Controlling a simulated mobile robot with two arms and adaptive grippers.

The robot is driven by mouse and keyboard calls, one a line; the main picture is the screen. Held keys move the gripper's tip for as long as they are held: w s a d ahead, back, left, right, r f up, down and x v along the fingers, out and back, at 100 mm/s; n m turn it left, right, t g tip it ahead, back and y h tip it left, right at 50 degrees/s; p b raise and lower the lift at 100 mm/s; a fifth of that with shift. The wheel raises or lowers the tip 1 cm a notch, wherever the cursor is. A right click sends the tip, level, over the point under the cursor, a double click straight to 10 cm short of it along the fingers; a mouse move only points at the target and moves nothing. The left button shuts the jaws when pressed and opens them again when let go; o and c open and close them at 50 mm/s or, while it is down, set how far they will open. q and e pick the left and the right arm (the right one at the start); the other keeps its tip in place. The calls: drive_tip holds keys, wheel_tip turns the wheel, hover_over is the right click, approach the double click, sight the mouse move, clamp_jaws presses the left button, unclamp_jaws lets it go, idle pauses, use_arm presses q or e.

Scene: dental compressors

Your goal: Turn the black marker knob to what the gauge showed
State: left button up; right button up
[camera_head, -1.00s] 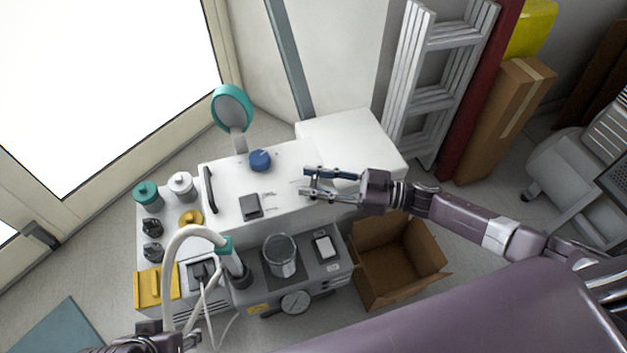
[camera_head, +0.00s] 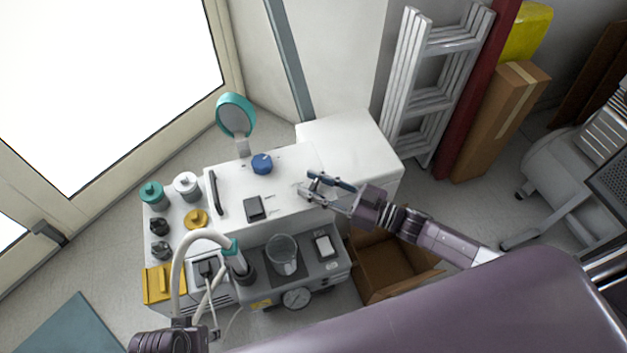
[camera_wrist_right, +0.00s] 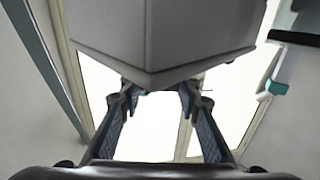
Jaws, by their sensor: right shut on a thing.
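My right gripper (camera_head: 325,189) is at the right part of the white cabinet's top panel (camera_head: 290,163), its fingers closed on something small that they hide. In the right wrist view its two fingers (camera_wrist_right: 158,95) stand apart beside a white box corner, and the held thing cannot be made out. I cannot clearly see a black marker knob.
A blue knob (camera_head: 262,163), a dark rectangular piece (camera_head: 255,208) and a black handle (camera_head: 216,193) are on the cabinet. Two dark knobs (camera_head: 160,227) are at left. A pale hose (camera_head: 180,270) arches in front. An open cardboard box (camera_head: 385,275) stands at right.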

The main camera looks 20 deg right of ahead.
use_arm(q)
drive_tip(key=shift+f, duration=0.35)
use_arm(e)
drive_tip(key=shift+o, duration=0.2)
drive_tip(key=o, duration=1.2)
drive_tip(key=shift+c, duration=0.2)
drive_tip(key=v, duration=1.2)
drive_tip(key=shift+s, duration=0.1)
